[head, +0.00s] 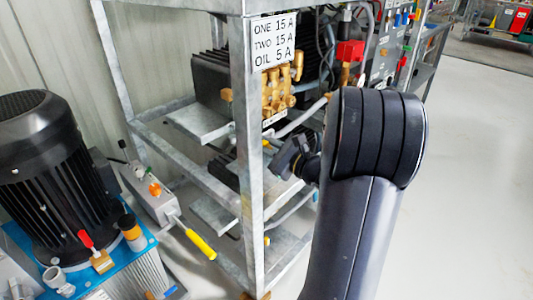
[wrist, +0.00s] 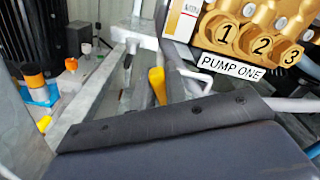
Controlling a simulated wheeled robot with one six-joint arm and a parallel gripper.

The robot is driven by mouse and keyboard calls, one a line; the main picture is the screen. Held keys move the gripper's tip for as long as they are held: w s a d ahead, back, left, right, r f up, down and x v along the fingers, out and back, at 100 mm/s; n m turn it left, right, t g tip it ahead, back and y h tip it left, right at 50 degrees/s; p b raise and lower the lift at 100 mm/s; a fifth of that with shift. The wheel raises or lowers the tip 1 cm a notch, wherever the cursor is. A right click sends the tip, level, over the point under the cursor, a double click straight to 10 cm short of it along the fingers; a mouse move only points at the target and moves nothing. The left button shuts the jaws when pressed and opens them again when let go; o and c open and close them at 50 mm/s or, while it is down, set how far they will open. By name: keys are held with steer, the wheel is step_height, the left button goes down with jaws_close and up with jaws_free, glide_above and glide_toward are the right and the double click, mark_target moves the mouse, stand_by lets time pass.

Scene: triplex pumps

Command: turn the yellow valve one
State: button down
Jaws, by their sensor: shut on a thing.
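My gripper (head: 287,160) reaches in under the gold pump head at the front of the metal frame. It is shut on the yellow valve one (head: 267,144), of which only a small yellow bit shows beside the jaws. The gold pump head (head: 278,90) also shows in the wrist view (wrist: 255,30), with caps numbered 1 to 3 and a PUMP ONE label (wrist: 230,66).
Galvanised frame posts (head: 245,150) and shelves stand close around my gripper. A black motor (head: 40,170) on a blue base is at left. A grey box with a yellow-handled lever (head: 200,244) lies between. A red part (head: 350,50) is behind. Floor is clear at right.

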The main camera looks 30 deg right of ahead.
steer(key=shift+f+n+b, duration=0.1)
steer(key=shift+n+b, duration=0.55)
steer(key=shift+n, duration=0.05)
steer(key=c, duration=1.4)
jaws_free()
steer(key=shift+c, duration=0.2)
steer(key=shift+s, duration=0.15)
steer(key=p+v, duration=0.3)
steer(key=v, duration=0.7)
steer(key=shift+s, duration=0.25)
steer(key=shift+d, duration=0.1)
